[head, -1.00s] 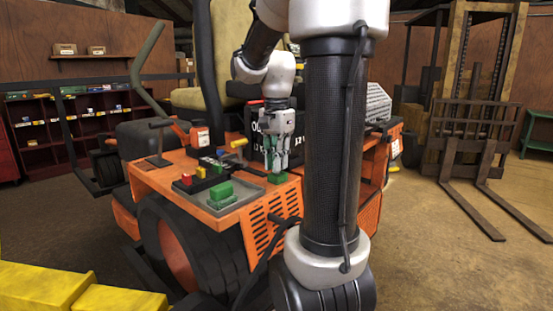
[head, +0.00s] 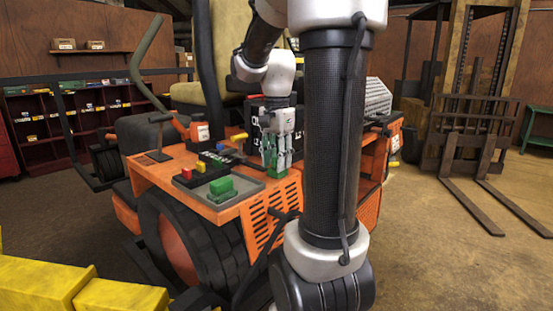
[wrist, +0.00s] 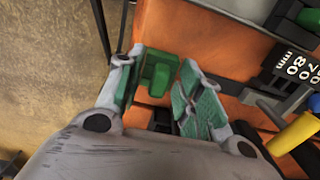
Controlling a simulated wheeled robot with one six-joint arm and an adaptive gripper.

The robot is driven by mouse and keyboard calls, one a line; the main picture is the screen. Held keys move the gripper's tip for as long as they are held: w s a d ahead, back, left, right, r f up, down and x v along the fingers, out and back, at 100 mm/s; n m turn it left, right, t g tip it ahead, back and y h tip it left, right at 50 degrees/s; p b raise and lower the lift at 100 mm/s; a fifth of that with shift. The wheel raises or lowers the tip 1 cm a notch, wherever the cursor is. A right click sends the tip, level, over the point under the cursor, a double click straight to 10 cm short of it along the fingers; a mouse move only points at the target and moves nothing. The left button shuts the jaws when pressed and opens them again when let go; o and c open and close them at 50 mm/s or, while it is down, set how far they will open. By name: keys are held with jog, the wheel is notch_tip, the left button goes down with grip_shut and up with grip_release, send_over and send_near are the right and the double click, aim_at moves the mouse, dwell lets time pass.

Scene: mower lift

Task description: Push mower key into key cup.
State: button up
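My gripper (head: 277,168) points down at the front right corner of the orange mower deck (head: 228,207). A green block with a raised middle (wrist: 160,68) lies between its fingertips in the wrist view. The fingers stand on both sides of it with little space, and I cannot tell whether they touch it. In the head view this block is mostly hidden by the fingers. Another green block (head: 221,186) sits on the grey tray (head: 247,189) to the left. I cannot tell from these frames which green part is the key and which the cup.
A black box with red and yellow buttons (head: 205,170) stands behind the tray. A yellow handle (wrist: 291,135) and a black number panel (wrist: 299,67) are close to my gripper. A forklift (head: 470,130) is at the right. A yellow beam (head: 45,285) lies at lower left.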

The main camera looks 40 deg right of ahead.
notch_tip(320, 180, up, 12)
dwell(0.7)
dwell(0.4)
jog(key=f+n, duration=0.2)
jog(key=n, duration=0.1)
jog(key=f+n, duration=0.2)
jog(key=n, duration=0.1)
jog(key=shift+s+a+t, duration=0.15)
jog(key=shift+a+t, duration=0.05)
jog(key=shift+t, duration=0.2)
jog(key=s+a+f+n+t, duration=0.3)
jog(key=s+a+f+n, duration=0.3)
jog(key=s+a+n, duration=0.4)
jog(key=shift+s+a+f+t, duration=0.35)
jog(key=shift+s+a, duration=0.25)
jog(key=shift+a, duration=0.45)
